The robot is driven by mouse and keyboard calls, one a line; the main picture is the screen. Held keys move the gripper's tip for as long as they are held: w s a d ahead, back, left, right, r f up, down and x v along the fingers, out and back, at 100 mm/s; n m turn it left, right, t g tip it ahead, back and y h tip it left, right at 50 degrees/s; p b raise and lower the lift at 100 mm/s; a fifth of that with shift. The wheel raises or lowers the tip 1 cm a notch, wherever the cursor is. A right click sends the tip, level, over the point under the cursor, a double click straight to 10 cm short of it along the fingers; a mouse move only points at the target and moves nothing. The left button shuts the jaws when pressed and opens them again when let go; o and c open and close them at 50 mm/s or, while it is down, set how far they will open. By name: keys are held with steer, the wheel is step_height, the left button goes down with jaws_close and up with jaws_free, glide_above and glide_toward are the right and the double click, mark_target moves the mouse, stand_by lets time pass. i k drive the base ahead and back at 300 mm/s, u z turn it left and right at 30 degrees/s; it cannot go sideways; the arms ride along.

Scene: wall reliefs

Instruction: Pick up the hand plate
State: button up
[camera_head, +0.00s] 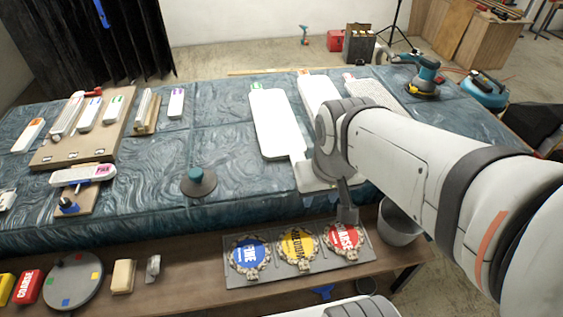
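No label marks which object is the hand plate. A round grey disc with an upright teal-grey handle (198,181) rests on the blue-green patterned surface, left of my arm. A long white plate with a green-tagged end (270,125) lies further back, beside a second white plate with an orange-tagged end (316,88). A third, rough white plate (372,92) lies right of these, partly behind my arm. My gripper (346,214) points down near the front edge of the surface, at the right. A pale flat piece (308,181) lies partly hidden under it. My arm hides the finger gap.
A front shelf holds a grey tray with blue, yellow and red discs (234,274), a grey bucket (400,225), a round grey plate (73,282) and small blocks. A wooden board (60,152) with several white tools lies at left. The middle surface is mostly clear.

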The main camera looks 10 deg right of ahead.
mark_target(199, 183)
steer(key=k, duration=0.5)
steer(key=z, duration=0.35)
steer(key=i, duration=0.55)
steer(key=u, duration=1.25)
